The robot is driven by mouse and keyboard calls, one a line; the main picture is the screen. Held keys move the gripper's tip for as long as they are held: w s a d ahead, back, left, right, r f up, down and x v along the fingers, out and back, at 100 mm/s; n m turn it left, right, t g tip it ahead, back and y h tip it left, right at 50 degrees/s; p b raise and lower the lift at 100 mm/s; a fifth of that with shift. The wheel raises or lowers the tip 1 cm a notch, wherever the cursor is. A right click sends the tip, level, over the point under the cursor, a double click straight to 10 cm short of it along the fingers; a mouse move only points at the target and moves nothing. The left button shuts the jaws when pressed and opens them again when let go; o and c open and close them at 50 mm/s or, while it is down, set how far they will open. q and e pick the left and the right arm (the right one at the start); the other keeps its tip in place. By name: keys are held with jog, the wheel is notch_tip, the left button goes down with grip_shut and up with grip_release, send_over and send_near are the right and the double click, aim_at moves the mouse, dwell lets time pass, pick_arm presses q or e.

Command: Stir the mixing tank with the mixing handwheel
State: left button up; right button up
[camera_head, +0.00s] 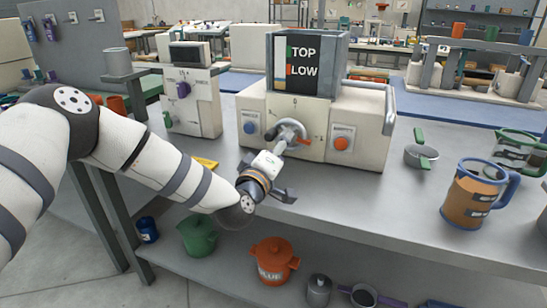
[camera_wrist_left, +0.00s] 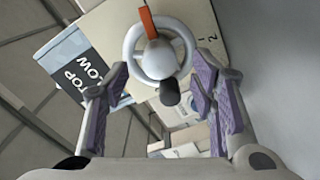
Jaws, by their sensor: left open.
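The mixing handwheel (camera_head: 293,128) is a pale grey wheel on the front of a cream machine (camera_head: 362,108). In the left wrist view the handwheel (camera_wrist_left: 131,62) has a dark knob (camera_wrist_left: 170,93) on its rim side and an orange pointer (camera_wrist_left: 148,22) above its hub. The tank (camera_head: 341,66), a grey box marked TOP and LOW, sits on top of the machine; its contents are hidden. My left gripper (camera_head: 279,146) is just in front of the handwheel, with its fingers (camera_wrist_left: 162,75) apart on either side of the knob. I cannot tell if they touch it.
A blue knob (camera_head: 250,128) and an orange knob (camera_head: 342,143) flank the handwheel. A cream unit with a purple knob (camera_head: 183,90) stands left. Bare bench lies before the machine.

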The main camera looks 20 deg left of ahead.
pick_arm(q)
jog(key=s, duration=0.9)
jog(key=shift+a, duration=0.2)
jog(key=shift+w, duration=0.1)
